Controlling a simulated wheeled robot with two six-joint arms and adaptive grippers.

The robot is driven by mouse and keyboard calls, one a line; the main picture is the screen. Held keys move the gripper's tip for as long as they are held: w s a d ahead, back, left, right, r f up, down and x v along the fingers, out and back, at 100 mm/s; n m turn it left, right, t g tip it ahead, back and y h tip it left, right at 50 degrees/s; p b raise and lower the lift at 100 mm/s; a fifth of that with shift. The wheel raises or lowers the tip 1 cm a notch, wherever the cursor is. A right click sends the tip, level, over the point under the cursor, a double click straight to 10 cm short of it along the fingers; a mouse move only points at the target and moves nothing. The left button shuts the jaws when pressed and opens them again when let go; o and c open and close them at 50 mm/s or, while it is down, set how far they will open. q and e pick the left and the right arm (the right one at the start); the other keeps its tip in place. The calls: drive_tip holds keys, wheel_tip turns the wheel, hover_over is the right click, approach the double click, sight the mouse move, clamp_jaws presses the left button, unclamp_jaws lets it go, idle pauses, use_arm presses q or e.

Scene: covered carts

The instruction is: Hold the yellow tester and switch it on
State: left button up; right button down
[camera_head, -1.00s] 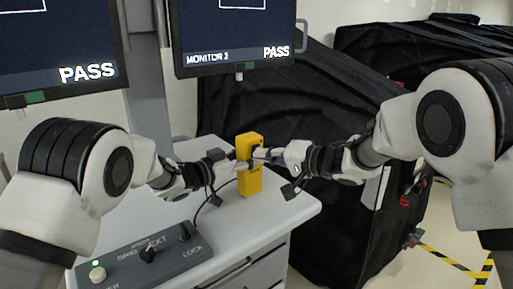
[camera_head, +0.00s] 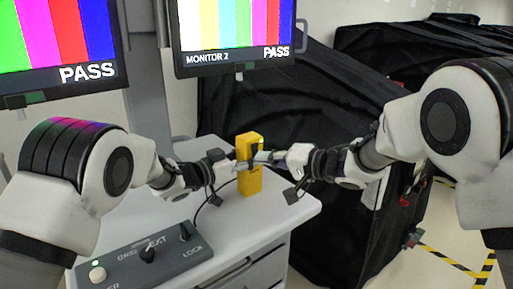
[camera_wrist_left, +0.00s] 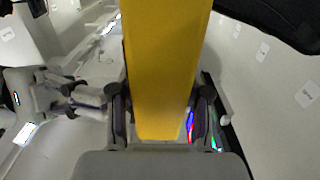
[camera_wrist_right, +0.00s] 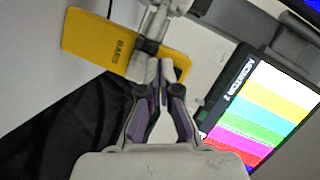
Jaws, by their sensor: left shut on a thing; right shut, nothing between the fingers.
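The yellow tester (camera_head: 250,182) stands upright above or on the white cabinet top, and a small green light shows near its top. My left gripper (camera_head: 241,164) is shut on it from the left. In the left wrist view the tester (camera_wrist_left: 160,60) fills the space between the fingers of this gripper. My right gripper (camera_head: 272,157) is shut and empty, close to the tester's right side. In the right wrist view the tester (camera_wrist_right: 105,45) bears the word BARS, and the closed right fingertips (camera_wrist_right: 166,70) are near it. Its switch is hidden or too small to tell.
The left monitor (camera_head: 60,40) and Monitor 2 (camera_head: 236,30) show colour bars and PASS. A grey control box (camera_head: 190,255) with knobs and a white button sits at the cabinet's front left. A black-covered cart (camera_head: 330,100) stands at the right behind.

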drive_tip(key=shift+s, duration=0.1)
drive_tip(key=s+d+f, duration=0.2)
drive_tip(key=s, duration=0.1)
drive_tip(key=shift+s+d+f, duration=0.2)
drive_tip(key=shift+d+f, duration=0.1)
drive_tip(key=shift+f, duration=0.05)
idle(0.3)
use_arm(q)
drive_tip(key=o, duration=1.4)
